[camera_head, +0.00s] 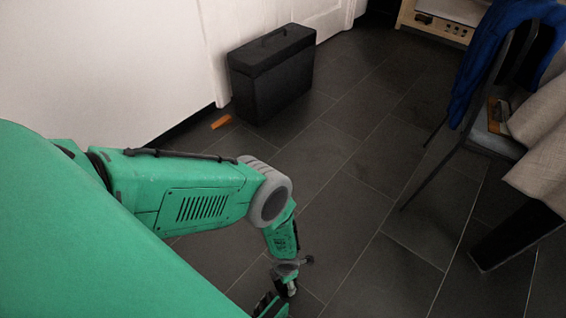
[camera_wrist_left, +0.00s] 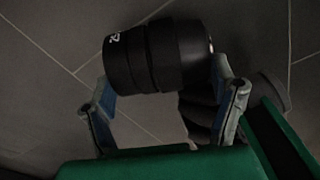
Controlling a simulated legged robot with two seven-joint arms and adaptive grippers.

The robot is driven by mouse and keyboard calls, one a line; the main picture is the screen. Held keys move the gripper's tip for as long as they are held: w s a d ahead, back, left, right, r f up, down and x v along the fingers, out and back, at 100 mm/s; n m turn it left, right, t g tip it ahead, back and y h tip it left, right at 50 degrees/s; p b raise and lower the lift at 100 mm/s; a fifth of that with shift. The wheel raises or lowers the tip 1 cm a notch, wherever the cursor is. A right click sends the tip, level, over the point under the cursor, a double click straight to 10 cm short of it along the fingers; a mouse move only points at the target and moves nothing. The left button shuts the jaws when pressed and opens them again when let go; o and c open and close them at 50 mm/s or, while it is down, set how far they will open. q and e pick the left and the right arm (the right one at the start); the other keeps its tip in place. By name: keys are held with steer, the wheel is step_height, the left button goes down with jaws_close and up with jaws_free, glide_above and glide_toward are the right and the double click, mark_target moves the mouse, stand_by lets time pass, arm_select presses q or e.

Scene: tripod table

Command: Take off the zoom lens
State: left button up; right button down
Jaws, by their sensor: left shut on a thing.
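The zoom lens (camera_wrist_left: 155,58) is a black ribbed cylinder with white marking at its left end. In the left wrist view it lies sideways between the two fingers of my left gripper (camera_wrist_left: 163,73), which is shut on it. In the head view my left gripper (camera_head: 285,279) shows only in part at the bottom edge, over the dark floor, and I cannot make out the lens there. Dark rounded shapes (camera_wrist_left: 270,92) sit behind the right finger in the wrist view; I cannot tell what they are. My right gripper is not in view.
A black case (camera_head: 270,75) stands against the white wall, with a small orange piece (camera_head: 221,122) on the floor beside it. A chair (camera_head: 495,140) with a blue cloth (camera_head: 480,60) and a cloth-covered table (camera_head: 545,150) stand at the right. The tiled floor between is clear.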

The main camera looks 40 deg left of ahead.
arm_select(q)
steer(key=shift+w+d+f+g+y, duration=0.1)
steer(key=shift+w+g+y, duration=0.1)
steer(key=shift+g, duration=0.2)
steer(key=shift+w+d+g+y, duration=0.1)
steer(key=shift+g+y, duration=0.1)
steer(key=shift+g, duration=0.5)
steer(key=shift+a, duration=0.1)
steer(key=o, duration=1)
